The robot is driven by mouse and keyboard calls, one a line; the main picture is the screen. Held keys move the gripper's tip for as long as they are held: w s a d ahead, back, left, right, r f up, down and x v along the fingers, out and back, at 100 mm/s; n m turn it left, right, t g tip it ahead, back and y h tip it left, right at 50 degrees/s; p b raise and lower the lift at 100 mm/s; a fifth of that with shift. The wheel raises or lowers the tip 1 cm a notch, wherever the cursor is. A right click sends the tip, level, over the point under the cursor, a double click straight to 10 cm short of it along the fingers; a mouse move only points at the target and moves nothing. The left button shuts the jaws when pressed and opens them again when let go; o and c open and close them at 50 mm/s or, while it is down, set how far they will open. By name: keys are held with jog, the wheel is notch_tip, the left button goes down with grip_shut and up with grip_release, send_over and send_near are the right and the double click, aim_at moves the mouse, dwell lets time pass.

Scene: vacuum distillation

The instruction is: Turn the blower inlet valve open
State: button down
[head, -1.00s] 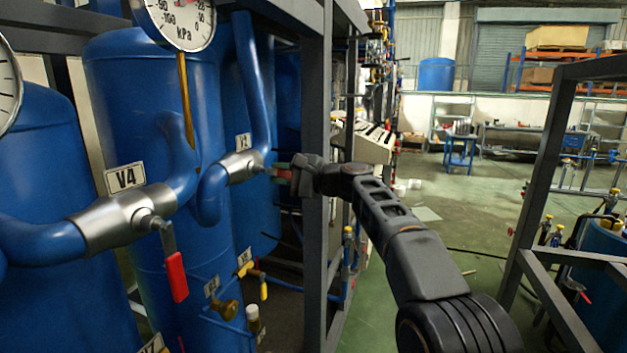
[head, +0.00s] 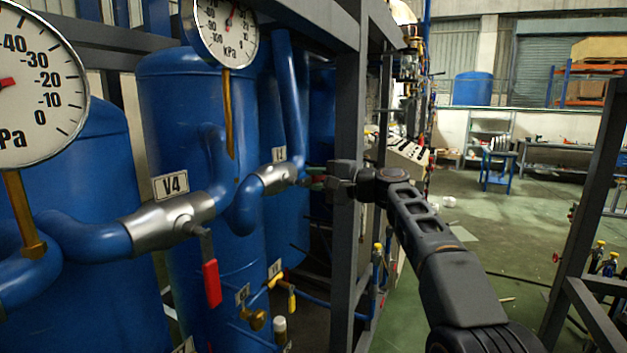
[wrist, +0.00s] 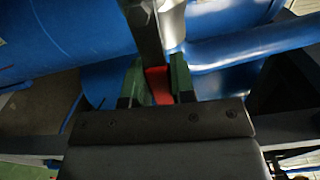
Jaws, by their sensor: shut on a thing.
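The valve in my grasp is a silver valve body (head: 275,178) on a blue pipe, with a small tag above it that is too small to read surely. Its red handle (wrist: 160,84) shows in the wrist view between the green finger pads of my gripper (wrist: 158,88). My gripper (head: 320,181) is shut on this handle beside the grey frame post. In the head view the handle points right from the valve body and is mostly hidden by the gripper. Another silver valve (head: 170,220), under the tag V4 (head: 170,185), has a red handle (head: 211,283) hanging down.
A grey frame post (head: 348,120) stands close to my gripper. Pressure gauges (head: 36,85) and blue tanks (head: 185,110) fill the left. Small yellow-handled valves (head: 290,297) sit below. Open green floor (head: 500,230) lies to the right.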

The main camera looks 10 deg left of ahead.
jog(key=c, duration=1)
grip_release()
jog(key=shift+o, duration=0.2)
jog(key=b+v, duration=0.3)
jog(key=v, duration=1)
jog(key=shift+s+d, duration=0.2)
jog(key=shift+d, duration=0.15)
